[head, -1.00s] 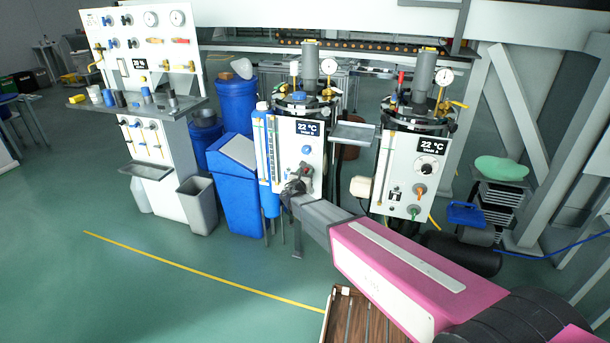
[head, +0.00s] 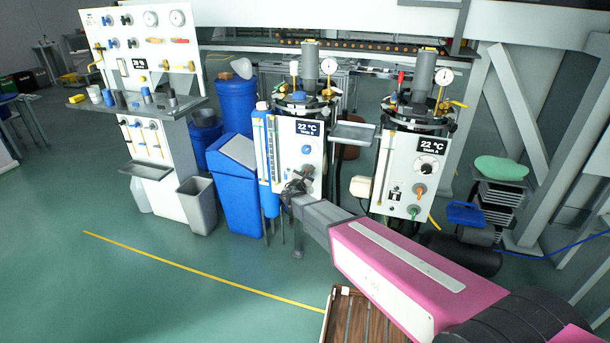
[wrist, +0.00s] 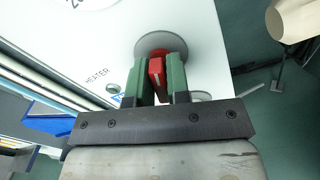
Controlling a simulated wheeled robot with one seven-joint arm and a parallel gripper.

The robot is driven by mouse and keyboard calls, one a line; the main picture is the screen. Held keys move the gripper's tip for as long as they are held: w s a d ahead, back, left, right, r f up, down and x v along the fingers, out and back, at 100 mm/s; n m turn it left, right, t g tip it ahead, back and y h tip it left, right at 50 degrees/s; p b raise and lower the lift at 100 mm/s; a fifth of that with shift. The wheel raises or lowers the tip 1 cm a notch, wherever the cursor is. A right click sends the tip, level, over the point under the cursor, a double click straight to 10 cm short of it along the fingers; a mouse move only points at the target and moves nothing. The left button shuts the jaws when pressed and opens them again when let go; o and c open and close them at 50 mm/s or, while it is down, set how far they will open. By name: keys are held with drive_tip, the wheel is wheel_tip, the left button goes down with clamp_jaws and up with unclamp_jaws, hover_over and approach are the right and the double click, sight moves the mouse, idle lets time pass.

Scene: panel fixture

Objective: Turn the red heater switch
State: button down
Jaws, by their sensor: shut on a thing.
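The red heater switch (wrist: 156,72) sits on a round grey base plate on a white panel in the wrist view, beside the printed word HEATER. My gripper (wrist: 160,80) has its two green fingers on either side of the switch's red handle and is shut on it. In the head view my gripper (head: 302,178) is at the lower part of the TANK B panel (head: 285,135), and the switch is hidden behind it.
A second panel, TANK A (head: 395,180), stands to the right with a black knob. A blue bin (head: 235,185) stands left of TANK B. A small grey tray (head: 352,132) sits between the panels.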

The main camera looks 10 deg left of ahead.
drive_tip(key=m, duration=0.7)
drive_tip(key=shift+d+f, duration=0.1)
drive_tip(key=m, duration=0.6)
drive_tip(key=shift+f+m, duration=0.1)
drive_tip(key=shift+m, duration=0.3)
drive_tip(key=shift+d, duration=0.1)
drive_tip(key=c, duration=1.2)
unclamp_jaws()
drive_tip(key=shift+o, duration=0.2)
drive_tip(key=s, duration=1)
drive_tip(key=shift+s+a, duration=0.4)
drive_tip(key=shift+a, duration=0.05)
